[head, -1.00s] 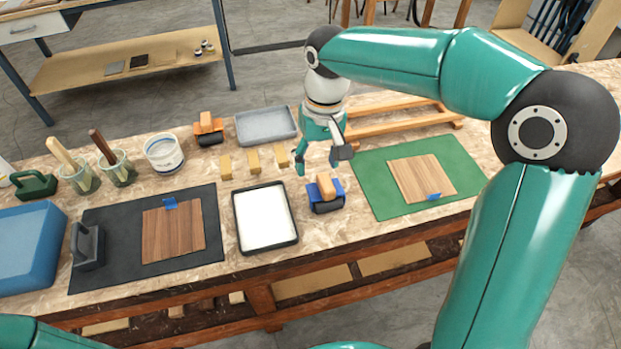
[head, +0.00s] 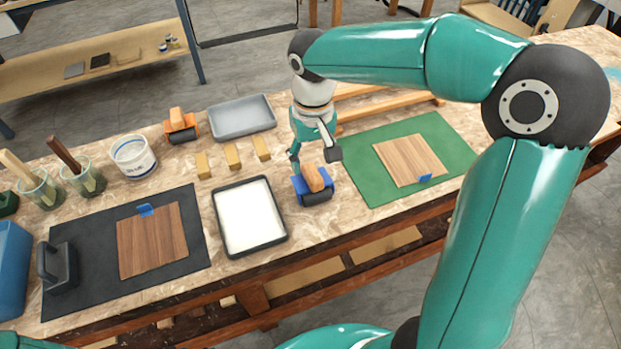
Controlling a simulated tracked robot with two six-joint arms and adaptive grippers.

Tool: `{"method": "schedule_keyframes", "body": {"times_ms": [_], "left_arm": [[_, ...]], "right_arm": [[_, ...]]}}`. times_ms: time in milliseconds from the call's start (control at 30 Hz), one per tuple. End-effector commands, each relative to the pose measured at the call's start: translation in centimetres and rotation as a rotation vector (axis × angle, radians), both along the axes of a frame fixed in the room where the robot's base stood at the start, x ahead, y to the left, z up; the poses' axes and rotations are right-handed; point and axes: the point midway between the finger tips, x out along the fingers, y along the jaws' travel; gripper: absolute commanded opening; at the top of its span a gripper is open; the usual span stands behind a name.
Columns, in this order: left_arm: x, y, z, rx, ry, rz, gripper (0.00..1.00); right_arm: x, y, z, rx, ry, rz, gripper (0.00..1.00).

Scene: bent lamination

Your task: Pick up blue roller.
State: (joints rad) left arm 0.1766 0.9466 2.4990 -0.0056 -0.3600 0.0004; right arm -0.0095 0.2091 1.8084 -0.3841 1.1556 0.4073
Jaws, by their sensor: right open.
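The blue roller (head: 313,186) has a blue frame, a wooden handle on top and a dark cylinder at its front. It stands on the marbled bench top between the white-filled tray and the green mat. My right gripper (head: 314,158) is open and points down just above and behind the roller's wooden handle. One finger is at the left of the handle and the other at its right. Whether a finger touches the roller I cannot tell. My left gripper is not in view; only a bit of teal arm shows at the lower left.
A tray of white liquid (head: 284,238) stands left of the roller. The green mat (head: 455,150) with a wood panel (head: 408,160) lies right. An orange roller (head: 180,125), a grey tray (head: 268,107) and wooden blocks (head: 232,156) lie behind. A black mat (head: 85,220) lies left.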

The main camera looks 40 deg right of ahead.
Motion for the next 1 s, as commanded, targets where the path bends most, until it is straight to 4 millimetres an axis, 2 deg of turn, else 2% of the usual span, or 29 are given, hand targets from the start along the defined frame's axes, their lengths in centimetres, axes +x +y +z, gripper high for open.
{"method": "schedule_keyframes", "body": {"times_ms": [167,433,733,1000], "left_arm": [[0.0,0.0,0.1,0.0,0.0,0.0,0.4],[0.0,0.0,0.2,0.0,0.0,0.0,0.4],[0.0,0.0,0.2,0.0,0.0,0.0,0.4],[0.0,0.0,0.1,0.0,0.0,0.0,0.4]], "right_arm": [[0.1,0.0,-1.3,0.0,0.004,0.0,0.6],[0.3,-0.1,-4.9,0.0,0.003,0.001,0.6],[0.4,0.0,-5.4,0.0,0.001,0.001,0.6],[0.4,0.0,-5.4,0.0,0.002,0.002,0.15]]}}
